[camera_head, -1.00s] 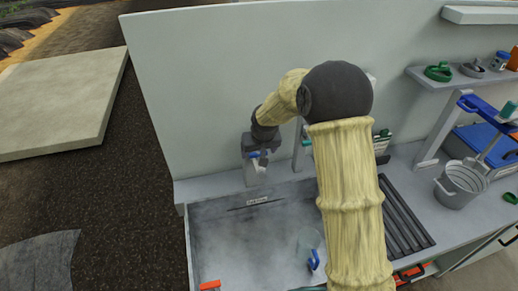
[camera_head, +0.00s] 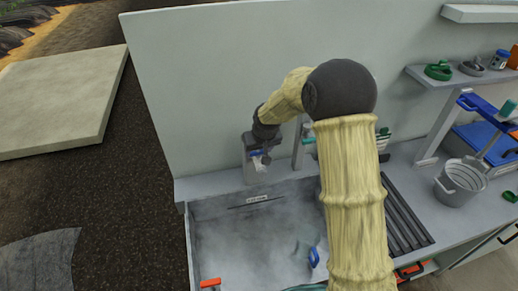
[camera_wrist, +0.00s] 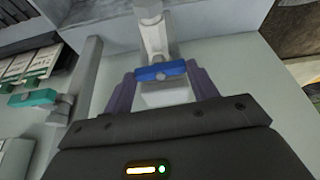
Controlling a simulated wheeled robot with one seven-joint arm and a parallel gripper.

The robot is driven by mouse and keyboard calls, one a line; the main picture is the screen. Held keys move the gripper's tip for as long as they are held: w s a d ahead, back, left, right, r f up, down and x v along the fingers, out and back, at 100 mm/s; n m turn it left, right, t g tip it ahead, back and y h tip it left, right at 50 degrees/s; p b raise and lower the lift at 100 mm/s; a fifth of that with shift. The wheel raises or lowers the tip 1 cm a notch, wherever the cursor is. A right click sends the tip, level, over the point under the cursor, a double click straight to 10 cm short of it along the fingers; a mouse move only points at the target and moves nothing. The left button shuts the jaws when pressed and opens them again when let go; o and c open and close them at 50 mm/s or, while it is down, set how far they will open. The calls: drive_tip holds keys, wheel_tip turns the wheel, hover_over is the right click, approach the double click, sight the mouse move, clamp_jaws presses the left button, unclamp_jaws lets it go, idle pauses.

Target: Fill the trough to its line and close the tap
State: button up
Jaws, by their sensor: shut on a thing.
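The grey trough (camera_head: 188,235) fills the lower middle of the head view. A white label with a dark line (camera_head: 262,200) sits on its back wall. The surface inside looks cloudy grey; I cannot tell the water level against the line. The pale tap (camera_head: 254,174) stands at the trough's back edge, and also shows in the wrist view (camera_wrist: 153,35). My gripper (camera_head: 262,156) is at the tap. In the wrist view its fingers (camera_wrist: 161,80) are shut on the blue tap handle (camera_wrist: 160,71). Whether water runs from the spout is not clear.
A blue-handled clear item (camera_head: 314,257) is in the trough. A teal-handled valve (camera_wrist: 35,98) is left of my gripper in the wrist view. Dark slats (camera_head: 402,215), a grey bucket (camera_head: 459,184) and a blue box (camera_head: 480,143) lie right. A wall rises close behind the tap.

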drive_tip(key=n+p, duration=0.1)
drive_tip(key=n, duration=0.1)
drive_tip(key=n+g+y+p, duration=0.1)
drive_tip(key=n, duration=0.1)
drive_tip(key=n+y+p, duration=0.1)
drive_tip(key=n, duration=0.1)
drive_tip(key=shift+w+d+r, duration=0.1)
drive_tip(key=shift+w+d, duration=0.05)
drive_tip(key=shift+d, duration=0.15)
drive_tip(key=n, duration=0.2)
drive_tip(key=n+g+p, duration=0.1)
drive_tip(key=n, duration=0.1)
drive_tip(key=n+g+y+p, duration=0.1)
drive_tip(key=n, duration=0.1)
drive_tip(key=shift+w, duration=0.25)
drive_tip(key=shift+g, duration=0.3)
drive_tip(key=o, duration=0.9)
drive_tip(key=shift+o, duration=0.5)
drive_tip(key=shift+s, duration=0.1)
drive_tip(key=shift+d, duration=0.1)
